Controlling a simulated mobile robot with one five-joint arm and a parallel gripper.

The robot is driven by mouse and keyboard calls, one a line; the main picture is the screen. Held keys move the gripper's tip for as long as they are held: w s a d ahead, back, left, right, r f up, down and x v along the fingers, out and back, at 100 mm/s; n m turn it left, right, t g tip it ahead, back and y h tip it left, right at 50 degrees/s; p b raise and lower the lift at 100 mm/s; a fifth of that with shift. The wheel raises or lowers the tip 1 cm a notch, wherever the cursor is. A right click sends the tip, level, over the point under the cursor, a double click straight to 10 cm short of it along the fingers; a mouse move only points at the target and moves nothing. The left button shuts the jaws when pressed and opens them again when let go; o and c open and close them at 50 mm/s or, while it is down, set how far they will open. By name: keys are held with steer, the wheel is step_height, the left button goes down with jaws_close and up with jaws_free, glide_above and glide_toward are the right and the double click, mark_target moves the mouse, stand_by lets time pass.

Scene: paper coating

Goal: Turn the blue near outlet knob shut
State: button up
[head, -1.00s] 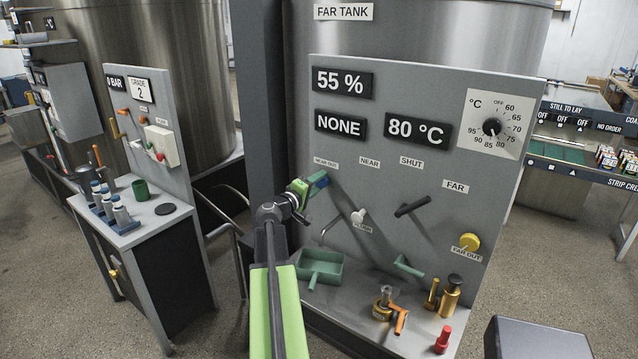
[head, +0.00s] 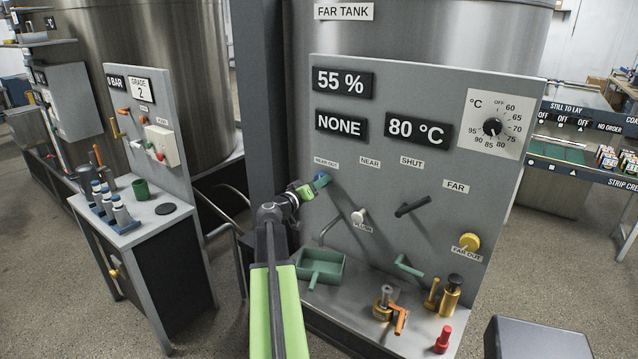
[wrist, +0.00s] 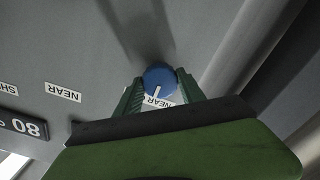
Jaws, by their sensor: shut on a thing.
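The blue near outlet knob (wrist: 159,78) shows in the wrist view between the two green fingers of my gripper (wrist: 160,88), with a white pointer line on its face. The fingers are shut on its sides. In the head view my gripper (head: 312,187) reaches to the left part of the grey panel (head: 400,90), and the blue knob (head: 320,178) is partly hidden by it. The "NEAR OUT" label (head: 326,162) is just above the knob in the head view; in the wrist view the knob and fingers cover part of it.
A white flush knob (head: 358,216), a black lever (head: 412,206) and a yellow far outlet knob (head: 470,242) are further right on the panel. Below are a green tray (head: 320,268) and several brass fittings on the ledge. A dark post (head: 258,100) stands close on the left.

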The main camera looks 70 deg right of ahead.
steer(key=shift+s, duration=0.2)
stand_by(0.3)
steer(key=o, duration=1.4)
steer(key=shift+c, duration=0.2)
steer(key=v, duration=1.7)
steer(key=shift+a, duration=0.2)
steer(key=shift+w, duration=0.15)
